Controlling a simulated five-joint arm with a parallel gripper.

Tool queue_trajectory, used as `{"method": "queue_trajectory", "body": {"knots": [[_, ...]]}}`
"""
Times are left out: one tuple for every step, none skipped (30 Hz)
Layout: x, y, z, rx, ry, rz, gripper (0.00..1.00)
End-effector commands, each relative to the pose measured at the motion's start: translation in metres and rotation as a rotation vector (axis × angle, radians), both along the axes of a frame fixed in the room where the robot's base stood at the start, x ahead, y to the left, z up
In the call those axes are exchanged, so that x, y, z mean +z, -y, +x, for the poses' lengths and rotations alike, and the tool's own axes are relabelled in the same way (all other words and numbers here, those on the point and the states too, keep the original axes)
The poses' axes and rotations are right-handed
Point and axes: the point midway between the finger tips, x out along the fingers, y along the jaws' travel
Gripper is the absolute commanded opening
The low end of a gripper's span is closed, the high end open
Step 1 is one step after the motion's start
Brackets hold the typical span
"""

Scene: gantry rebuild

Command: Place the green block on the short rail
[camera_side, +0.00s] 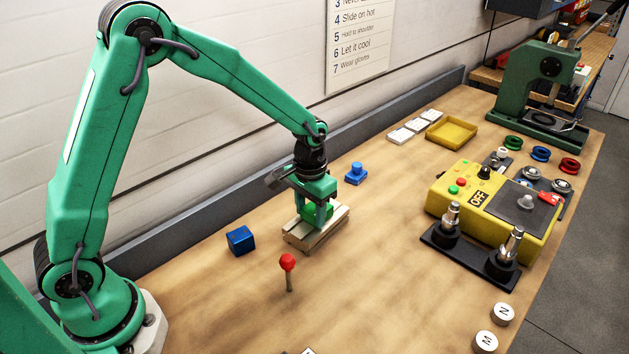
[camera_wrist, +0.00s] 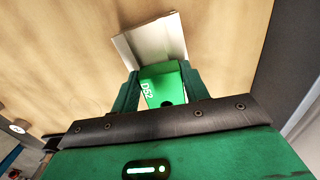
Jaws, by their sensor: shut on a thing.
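The green block (camera_side: 311,213) is between the fingers of my gripper (camera_side: 317,208), which is shut on it. In the wrist view the green block (camera_wrist: 160,84), marked D52, sits between the two fingers of my gripper (camera_wrist: 161,90). A short pale beige rail (camera_side: 317,233) lies on the table directly under the block. The rail also shows in the wrist view (camera_wrist: 150,40), beyond the block. The block appears at or just above the rail's top; I cannot tell whether they touch. The fingers partly hide the block.
A blue block (camera_side: 240,240) lies left of the rail, and a red-topped peg (camera_side: 288,270) stands in front. A blue knobbed piece (camera_side: 355,173) is behind. A yellow control box (camera_side: 495,205) and a black base with metal posts (camera_side: 470,257) stand to the right. A yellow tray (camera_side: 451,132) lies further back.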

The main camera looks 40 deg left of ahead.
Motion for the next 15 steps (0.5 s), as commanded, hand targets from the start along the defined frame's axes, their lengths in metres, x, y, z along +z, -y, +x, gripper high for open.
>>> {"method": "queue_trajectory", "body": {"knots": [[-0.0003,0.0001,0.0003,0.000,0.001,0.000,0.16],[-0.0003,0.0001,0.0004,0.000,0.002,0.000,0.16],[-0.0001,0.0001,0.0004,0.000,0.002,0.000,0.16],[-0.0001,0.0001,0.0004,0.000,0.002,0.000,0.16],[0.0000,0.0001,0.0004,0.000,0.002,0.000,0.16],[0.0000,0.0001,0.0004,0.000,0.002,0.000,0.16],[-0.0001,0.0001,0.0004,0.000,0.002,0.000,0.16],[-0.0004,0.0001,0.0003,0.000,0.001,0.000,0.16],[-0.0011,0.0001,0.0003,0.000,0.001,0.000,0.16],[-0.0018,0.0001,0.0003,0.000,0.001,0.000,0.16],[-0.0025,0.0001,0.0003,0.000,0.001,0.000,0.16],[-0.0034,0.0001,0.0003,0.000,0.001,0.000,0.16],[-0.0034,0.0000,0.0001,0.000,0.001,0.000,0.51],[-0.0033,0.0000,0.0001,0.000,0.001,0.000,0.57],[-0.0033,0.0000,0.0000,0.000,0.000,0.000,0.65]]}}
